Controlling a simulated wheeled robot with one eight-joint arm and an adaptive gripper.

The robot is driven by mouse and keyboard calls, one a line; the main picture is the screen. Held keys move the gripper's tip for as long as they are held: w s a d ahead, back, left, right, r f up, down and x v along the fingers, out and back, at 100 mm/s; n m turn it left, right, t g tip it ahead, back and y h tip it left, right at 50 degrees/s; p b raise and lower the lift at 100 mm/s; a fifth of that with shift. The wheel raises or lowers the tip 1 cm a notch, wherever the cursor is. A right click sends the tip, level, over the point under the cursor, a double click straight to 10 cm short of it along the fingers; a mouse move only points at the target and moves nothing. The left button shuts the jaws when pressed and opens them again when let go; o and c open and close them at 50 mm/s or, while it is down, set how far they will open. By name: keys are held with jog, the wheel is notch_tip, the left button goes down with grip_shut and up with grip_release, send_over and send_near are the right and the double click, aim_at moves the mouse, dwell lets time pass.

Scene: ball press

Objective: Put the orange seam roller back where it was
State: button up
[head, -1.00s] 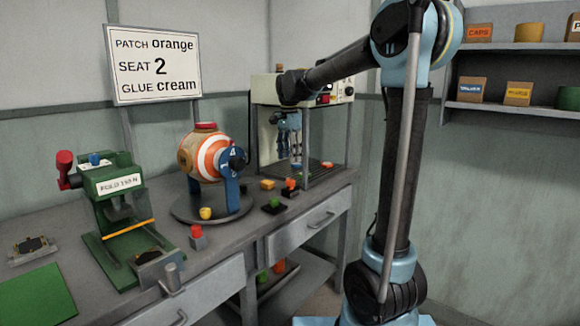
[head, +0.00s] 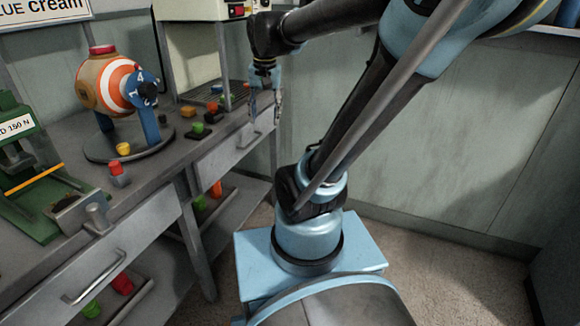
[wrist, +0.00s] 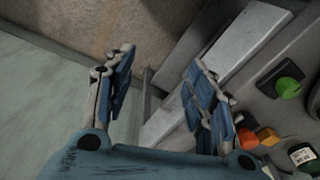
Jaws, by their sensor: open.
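I cannot tell for sure which thing is the seam roller. An orange-topped piece on a dark base (head: 212,108) stands on the bench. An orange piece (head: 216,189) also shows on the lower shelf. In the wrist view an orange piece (wrist: 268,136) lies on the bench, right of the fingers.
A green-topped piece (head: 197,129) and a yellow-orange block (head: 188,111) stand nearby on the bench. The striped ball (head: 104,84) sits in its blue stand to the left. A grey drawer (head: 120,262) and lower shelf are below. Floor right of the bench is clear.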

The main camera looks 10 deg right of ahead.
jog(key=s+d+f+n, duration=0.4)
jog(key=s+d+f, duration=0.1)
jog(key=s+f, duration=0.6)
jog(key=shift+s+f+t, duration=0.4)
jog(key=shift+f, duration=0.55)
jog(key=shift+d, duration=0.1)
